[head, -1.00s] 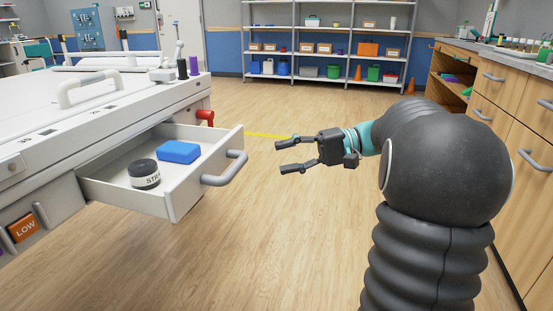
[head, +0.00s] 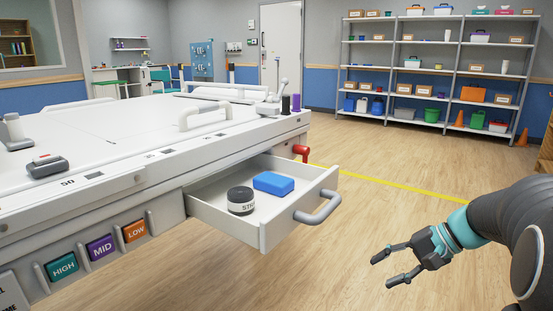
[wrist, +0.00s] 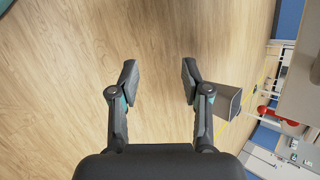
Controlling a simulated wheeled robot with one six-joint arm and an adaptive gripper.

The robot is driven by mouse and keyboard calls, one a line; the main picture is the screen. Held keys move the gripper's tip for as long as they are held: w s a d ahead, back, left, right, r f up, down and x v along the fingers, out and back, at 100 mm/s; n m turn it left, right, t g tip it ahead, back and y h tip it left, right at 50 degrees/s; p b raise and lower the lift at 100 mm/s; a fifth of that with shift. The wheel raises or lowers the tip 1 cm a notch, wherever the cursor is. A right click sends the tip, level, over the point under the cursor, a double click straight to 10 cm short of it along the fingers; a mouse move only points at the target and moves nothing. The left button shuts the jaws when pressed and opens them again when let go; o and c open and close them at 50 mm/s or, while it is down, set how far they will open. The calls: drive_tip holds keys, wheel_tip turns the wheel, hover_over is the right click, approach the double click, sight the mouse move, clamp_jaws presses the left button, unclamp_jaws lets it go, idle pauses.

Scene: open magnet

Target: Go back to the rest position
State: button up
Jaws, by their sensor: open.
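My gripper (head: 391,270) is at the lower right of the head view, over bare floor. Its two fingers are spread apart and hold nothing. In the wrist view the open fingers (wrist: 158,82) show wooden floor between them. The open drawer (head: 277,234) of the white bench juts out to the left of my gripper, and its grey handle (head: 318,208) is apart from the fingers.
The white bench (head: 100,140) fills the left side, with a red knob (head: 301,151) near the drawer and HIGH, MID and LOW labels on its front. Shelves (head: 440,75) and orange cones (head: 522,137) stand at the back right. The floor (head: 400,175) between is clear.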

drive_tip(key=s+a+n+h+p, duration=0.25)
drive_tip(key=s+h, duration=0.45)
drive_tip(key=s, duration=0.4)
drive_tip(key=s+a+r+n+t+h+p, duration=0.1)
drive_tip(key=s+a+r+n+t+p, duration=0.1)
drive_tip(key=s+a+r+n, duration=0.3)
drive_tip(key=shift+s+a+r+t+h+p, duration=0.35)
drive_tip(key=shift+s+a, duration=0.3)
drive_tip(key=shift+s, duration=0.35)
